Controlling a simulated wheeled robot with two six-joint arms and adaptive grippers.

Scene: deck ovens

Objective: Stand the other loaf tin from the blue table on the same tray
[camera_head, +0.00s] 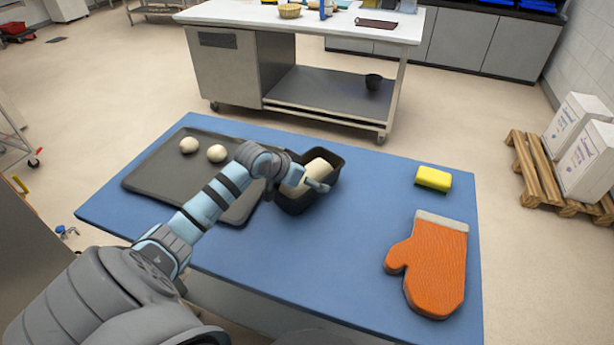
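A black loaf tin (333,158) with pale dough (319,174) in it is at the middle of the blue table (330,255), just right of the tray. I cannot tell whether it touches the table. My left gripper (300,181) is at the tin, over its left part, and hides part of its rim and dough. Whether its fingers are closed on the tin wall is unclear. A dark baking tray (160,172) lies on the left of the table with two dough balls (189,145) near its far side. No other loaf tin shows. My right gripper is out of view.
An orange oven mitt (435,265) lies at the table's right, with a yellow sponge (433,179) behind it. The table front between arm and mitt is clear. A steel worktable (290,60) stands beyond. Boxes on a pallet (545,175) stand on the floor at right.

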